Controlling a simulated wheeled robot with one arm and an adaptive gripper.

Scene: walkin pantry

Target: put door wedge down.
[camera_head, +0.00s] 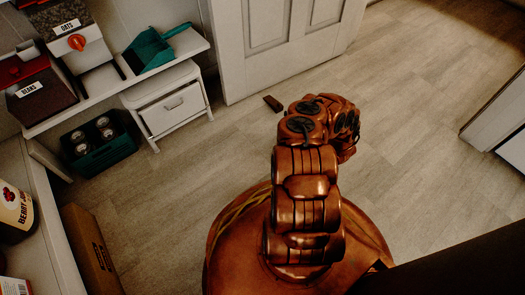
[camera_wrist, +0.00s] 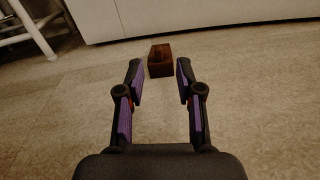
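The door wedge is a small dark brown block (camera_head: 273,103) lying on the floor near the bottom of the white door (camera_head: 275,45). In the wrist view the wedge (camera_wrist: 160,62) shows between and just beyond my fingertips. My gripper (camera_wrist: 159,76) is open, with a gap between each purple-padded finger and the wedge. The wedge appears to rest on the floor, not held. In the head view my own arm hides the gripper.
A green crate of jars (camera_head: 97,147) sits on the floor. A cardboard box (camera_head: 90,255) lies lower left. Floor right of my arm is clear.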

